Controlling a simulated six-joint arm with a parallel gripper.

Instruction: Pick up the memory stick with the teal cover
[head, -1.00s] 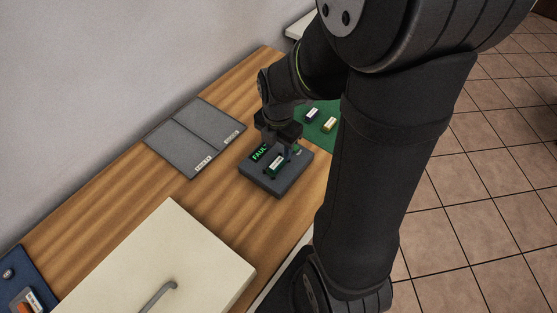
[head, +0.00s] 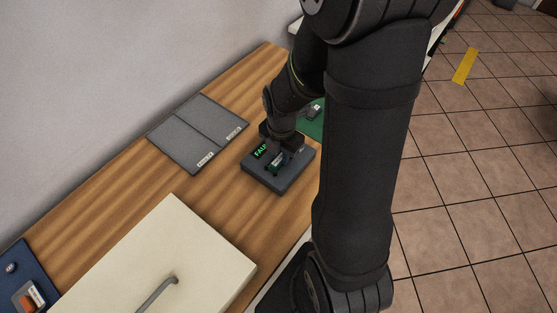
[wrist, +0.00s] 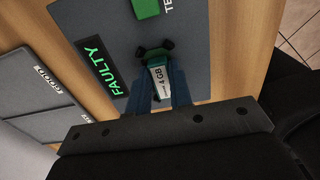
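A memory stick with a teal-green body and a white label reading 4 GB (wrist: 159,76) is at the dark grey tester (head: 262,178). The stick also shows in the head view (head: 275,162), partly hidden by my gripper. My gripper (wrist: 161,80) is low over the tester, its two blue fingers on either side of the stick. Whether the fingers press on it or leave thin gaps, I cannot tell. The stick's far end meets a dark green part with two dark knobs. The tester's screen (wrist: 104,66) reads FAULTY in green.
Two grey sorting pads (head: 197,132) with small labels lie left of the tester. A green mat (head: 318,122) behind holds a small grey item, mostly hidden by my arm. A large cream box (head: 165,245) and a blue tray (head: 22,262) stand in front. Bare wood lies between.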

